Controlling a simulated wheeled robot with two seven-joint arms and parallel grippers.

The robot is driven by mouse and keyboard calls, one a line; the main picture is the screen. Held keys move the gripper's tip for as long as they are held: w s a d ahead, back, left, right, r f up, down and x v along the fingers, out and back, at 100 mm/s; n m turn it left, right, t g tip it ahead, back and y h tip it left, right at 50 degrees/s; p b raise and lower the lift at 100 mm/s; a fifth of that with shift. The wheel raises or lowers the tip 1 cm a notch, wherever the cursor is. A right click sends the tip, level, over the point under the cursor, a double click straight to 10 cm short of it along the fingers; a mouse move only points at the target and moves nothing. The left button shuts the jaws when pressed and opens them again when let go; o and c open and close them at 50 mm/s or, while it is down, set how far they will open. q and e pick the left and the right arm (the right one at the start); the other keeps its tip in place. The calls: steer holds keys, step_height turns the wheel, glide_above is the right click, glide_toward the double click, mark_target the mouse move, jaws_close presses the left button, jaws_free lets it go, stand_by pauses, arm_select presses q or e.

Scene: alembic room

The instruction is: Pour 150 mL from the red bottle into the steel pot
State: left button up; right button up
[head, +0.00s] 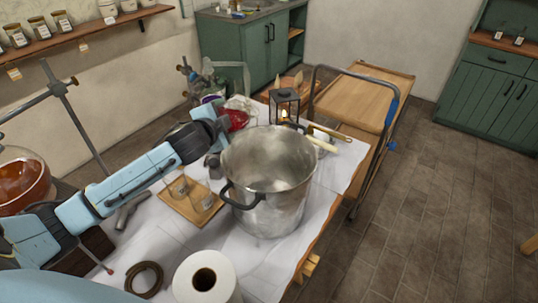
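The large steel pot (268,180) stands upright on the cloth-covered table in the head view, its open mouth facing up and a dark handle on its near left side. What I see inside it is bare grey metal. A red glassy thing (238,120), likely the red bottle, shows just behind the pot's far left rim, partly hidden by my gripper and the pot. My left gripper (219,132) is beside it, at the pot's upper left. Its fingers are too small and overlapped to show whether they hold the red thing. My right gripper is not in view.
A wooden tray (178,205) with small glasses lies left of the pot. A paper roll (204,280) and a dark coiled ring (146,279) are in front. A lantern (285,103) and crowded glassware stand behind. A wooden cart (366,95) stands right of the table.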

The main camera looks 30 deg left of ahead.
arm_select(q)
steer(key=shift+a+r+m+y+b, duration=0.2)
steer(key=shift+a+m+y+b, duration=0.2)
steer(key=shift+m+b, duration=0.65)
stand_by(0.7)
steer(key=shift+d+r+m+t+y, duration=0.1)
steer(key=shift+d+m+t+y, duration=0.3)
steer(key=shift+d, duration=0.35)
stand_by(0.7)
steer(key=shift+m+y+p, duration=0.3)
steer(key=shift+m+p, duration=0.1)
steer(key=shift+m, duration=0.25)
stand_by(2.9)
steer(key=shift+a+n+h+b, duration=0.4)
steer(key=shift+n+b, duration=0.15)
steer(key=shift+n, duration=0.35)
steer(key=shift+a+f+n+g+h, duration=0.2)
steer(key=shift+a+n+g+h, duration=0.15)
steer(key=shift+n, duration=0.25)
steer(key=shift+d+r+p, duration=0.1)
steer(key=shift+r+p, duration=0.05)
steer(key=shift+p, duration=0.45)
steer(key=shift+d+h, duration=0.1)
steer(key=shift+h, duration=0.15)
